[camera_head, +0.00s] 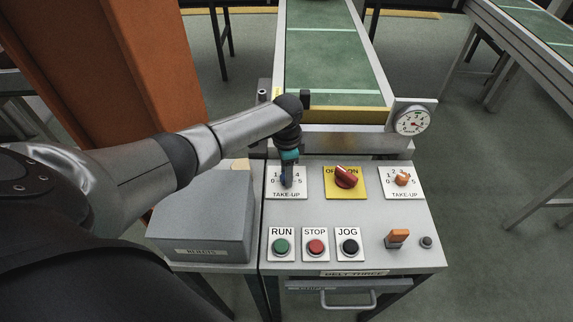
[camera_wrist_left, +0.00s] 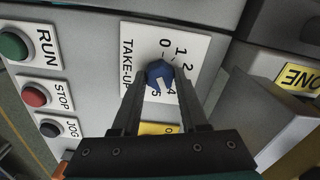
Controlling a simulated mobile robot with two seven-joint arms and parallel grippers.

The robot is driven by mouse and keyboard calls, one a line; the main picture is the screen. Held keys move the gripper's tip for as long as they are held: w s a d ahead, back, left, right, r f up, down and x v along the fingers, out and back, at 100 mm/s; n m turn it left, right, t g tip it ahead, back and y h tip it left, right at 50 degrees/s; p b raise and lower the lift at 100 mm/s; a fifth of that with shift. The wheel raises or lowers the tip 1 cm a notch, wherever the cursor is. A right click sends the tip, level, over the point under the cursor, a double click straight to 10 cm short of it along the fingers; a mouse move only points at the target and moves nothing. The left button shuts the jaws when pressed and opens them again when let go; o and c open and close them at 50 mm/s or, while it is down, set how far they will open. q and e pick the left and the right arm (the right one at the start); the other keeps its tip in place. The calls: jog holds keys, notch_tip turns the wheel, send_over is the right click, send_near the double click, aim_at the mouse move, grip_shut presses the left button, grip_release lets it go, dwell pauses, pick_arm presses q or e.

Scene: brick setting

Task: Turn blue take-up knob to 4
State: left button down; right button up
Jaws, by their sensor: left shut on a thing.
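The blue take-up knob (camera_wrist_left: 158,72) sits on a white TAKE-UP plate (camera_wrist_left: 130,40) with a number scale. My left gripper (camera_wrist_left: 157,90) is shut on the knob, one finger on each side. A white mark on the knob lies toward the 4 and 5 side of the scale; I cannot tell its exact number. The 3 is hidden by a finger. In the head view my left gripper (camera_head: 287,180) comes down onto the left TAKE-UP plate (camera_head: 274,194) and mostly covers the knob. My right gripper is not in view.
A red selector (camera_head: 346,177) on a yellow plate and an orange TAKE-UP knob (camera_head: 402,178) stand to the right. RUN (camera_head: 281,246), STOP (camera_head: 315,246) and JOG (camera_head: 349,246) buttons lie in front. A grey box (camera_head: 203,215) stands left; a gauge (camera_head: 411,121) and conveyor (camera_head: 335,60) are behind.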

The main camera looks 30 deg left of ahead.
pick_arm(q)
jog(key=shift+n+p, duration=0.5)
jog(key=shift+n, duration=0.1)
jog(key=shift+c, duration=2.2)
grip_release()
jog(key=shift+r, duration=0.1)
notch_tip(320, 180, up, 15)
jog(key=p, duration=0.3)
